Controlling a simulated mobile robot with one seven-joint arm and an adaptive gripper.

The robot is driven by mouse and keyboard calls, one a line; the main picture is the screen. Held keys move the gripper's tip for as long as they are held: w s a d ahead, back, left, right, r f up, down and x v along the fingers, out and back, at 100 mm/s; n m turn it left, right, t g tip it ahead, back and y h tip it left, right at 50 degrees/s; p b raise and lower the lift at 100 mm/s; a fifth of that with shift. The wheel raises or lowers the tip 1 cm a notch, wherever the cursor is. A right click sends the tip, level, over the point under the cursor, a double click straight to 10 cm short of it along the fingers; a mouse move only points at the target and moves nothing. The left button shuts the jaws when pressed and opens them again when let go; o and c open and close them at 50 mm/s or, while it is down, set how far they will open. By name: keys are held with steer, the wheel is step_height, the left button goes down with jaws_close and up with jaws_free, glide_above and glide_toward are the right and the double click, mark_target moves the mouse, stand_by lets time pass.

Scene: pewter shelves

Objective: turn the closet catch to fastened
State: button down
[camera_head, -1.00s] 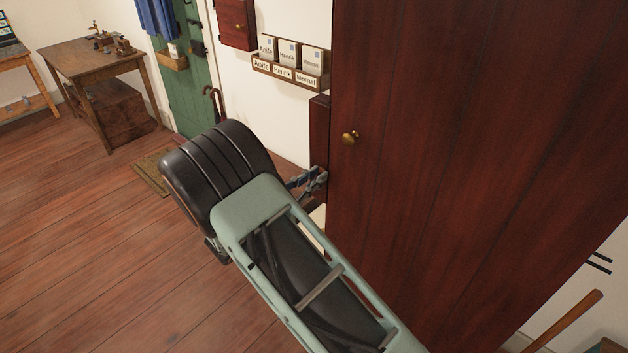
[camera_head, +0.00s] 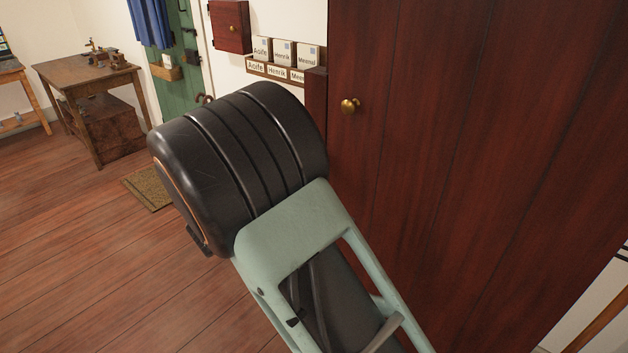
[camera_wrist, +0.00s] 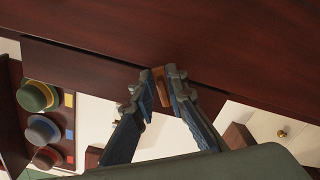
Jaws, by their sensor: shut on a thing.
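The closet (camera_head: 470,150) is a tall dark red-brown wooden body with a brass knob (camera_head: 348,105) on its door. In the wrist view, the catch (camera_wrist: 160,88) is a small orange-brown wooden piece by the seam in the dark red wood (camera_wrist: 90,55). My gripper (camera_wrist: 160,92) is shut on it, one blue-grey finger on each side. The fingers partly cover the catch, so I cannot tell whether it is fully across the seam. In the head view my black and pale green arm hides both gripper and catch.
A rack with name cards (camera_head: 282,60) and a small red wall cabinet (camera_head: 231,27) are on the wall left of the closet. In the wrist view, several coloured round hat-like things (camera_wrist: 42,128) are at left. The floor (camera_head: 80,240) at left is open.

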steer(key=m+b, duration=0.3)
steer(key=b, duration=0.2)
steer(key=f+m+b, duration=0.1)
steer(key=m+b, duration=0.2)
steer(key=b, duration=0.2)
steer(key=shift+s+d+f, duration=0.1)
steer(key=shift+d+f, duration=0.05)
steer(key=shift+m, duration=0.3)
steer(key=c, duration=2.1)
jaws_free()
steer(key=v, duration=1.2)
